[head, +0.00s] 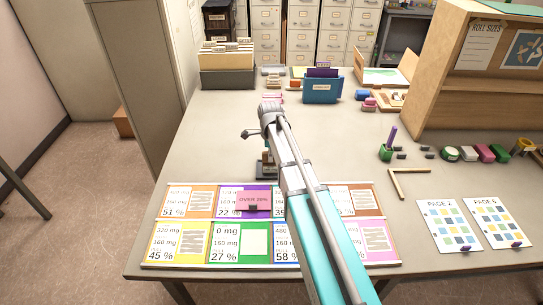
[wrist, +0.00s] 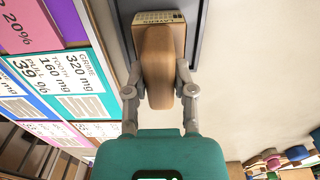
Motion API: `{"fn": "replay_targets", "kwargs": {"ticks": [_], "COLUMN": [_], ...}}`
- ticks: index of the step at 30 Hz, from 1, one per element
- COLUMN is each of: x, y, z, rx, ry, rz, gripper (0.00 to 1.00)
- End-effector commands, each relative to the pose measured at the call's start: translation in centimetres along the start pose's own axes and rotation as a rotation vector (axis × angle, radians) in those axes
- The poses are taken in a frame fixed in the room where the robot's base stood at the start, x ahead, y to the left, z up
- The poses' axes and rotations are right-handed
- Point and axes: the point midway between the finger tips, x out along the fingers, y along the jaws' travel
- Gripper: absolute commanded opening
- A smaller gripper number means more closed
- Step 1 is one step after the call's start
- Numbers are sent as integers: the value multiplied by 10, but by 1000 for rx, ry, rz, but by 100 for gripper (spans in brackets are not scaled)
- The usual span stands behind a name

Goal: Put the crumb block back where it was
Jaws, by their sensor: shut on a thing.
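My gripper (wrist: 160,92) is shut on a brown, rounded, wooden-looking block (wrist: 158,62), with one finger on each side. I take this as the crumb block, though its name cannot be read. Beyond the block is a cream plate with small dark lettering (wrist: 160,16), over a dark grey tray or base (wrist: 197,28); whether the block touches it I cannot tell. In the head view my arm hides most of the gripper and block, and part of a dark base (head: 264,171) shows just behind the card board (head: 148,264).
The board carries coloured number cards and a pink "OVER 20%" card (head: 254,198). Right of my arm lie a wooden angle piece (head: 402,196), two page sheets (head: 448,225) and several small coloured items (head: 486,153). A blue holder (head: 322,90) stands behind. The left table area is clear.

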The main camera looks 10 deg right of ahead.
Motion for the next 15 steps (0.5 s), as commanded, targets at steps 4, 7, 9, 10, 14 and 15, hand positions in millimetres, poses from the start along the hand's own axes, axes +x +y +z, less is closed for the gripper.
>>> {"fn": "replay_targets", "kwargs": {"ticks": [4,7,9,10,14,15], "x": [2,4,3,3,3,3], "y": [0,0,0,0,0,0], "z": [0,0,0,0,0,0], "rx": [0,0,0,0,0,0], "ry": [0,0,0,0,0,0], "rz": [0,0,0,0,0,0], "gripper": [0,0,46,52,68,68]}}
